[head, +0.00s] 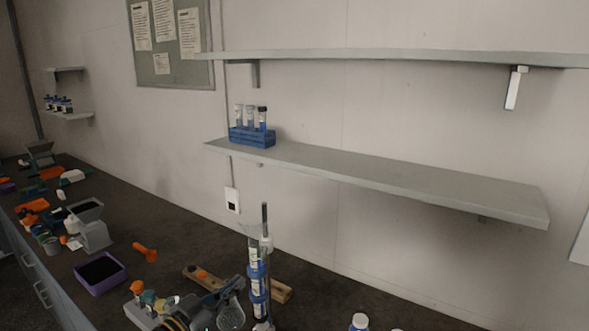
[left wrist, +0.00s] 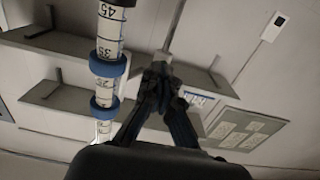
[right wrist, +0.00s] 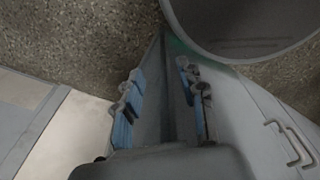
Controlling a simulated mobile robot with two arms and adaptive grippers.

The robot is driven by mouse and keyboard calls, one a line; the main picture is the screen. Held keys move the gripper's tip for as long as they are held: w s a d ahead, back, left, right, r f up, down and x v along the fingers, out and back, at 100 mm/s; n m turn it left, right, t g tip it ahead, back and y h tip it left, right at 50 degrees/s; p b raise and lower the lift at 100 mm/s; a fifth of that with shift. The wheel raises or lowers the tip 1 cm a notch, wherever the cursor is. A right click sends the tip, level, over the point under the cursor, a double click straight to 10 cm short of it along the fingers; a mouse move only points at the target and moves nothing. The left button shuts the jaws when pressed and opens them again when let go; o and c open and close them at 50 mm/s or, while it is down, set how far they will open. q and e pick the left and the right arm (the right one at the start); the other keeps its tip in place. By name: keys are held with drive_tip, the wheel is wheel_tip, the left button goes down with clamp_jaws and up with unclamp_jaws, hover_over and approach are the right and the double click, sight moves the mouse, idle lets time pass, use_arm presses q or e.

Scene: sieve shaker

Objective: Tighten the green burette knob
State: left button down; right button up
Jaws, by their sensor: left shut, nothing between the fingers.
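The burette (head: 257,283) stands upright near the table's front, a clear tube with blue rings on a thin rod. In the left wrist view the burette (left wrist: 107,50) appears upside down, with printed numbers, to the left of the fingers. My left gripper (head: 239,284) is beside the burette on its left in the head view; its fingers (left wrist: 160,72) are shut and empty. I cannot make out the green knob in any view. My right gripper (right wrist: 158,85) is open and empty, over the floor, away from the burette.
A wooden piece (head: 282,292) lies behind the burette. A purple tray (head: 101,270), an orange tool (head: 145,252) and a grey device (head: 92,232) are on the left of the dark table. A blue tube rack (head: 252,137) sits on the wall shelf (head: 400,182). A blue-capped bottle (head: 360,322) stands at right.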

use_arm(q)
drive_tip(key=b+x, duration=0.1)
drive_tip(key=x, duration=0.5)
use_arm(e)
drive_tip(key=shift+s+a+f, duration=0.65)
drive_tip(key=shift+s+a, duration=0.1)
use_arm(q)
drive_tip(key=shift+w+r, duration=0.1)
drive_tip(key=shift+r, duration=0.05)
use_arm(e)
drive_tip(key=shift+s, duration=0.3)
use_arm(q)
drive_tip(key=shift+r, duration=0.2)
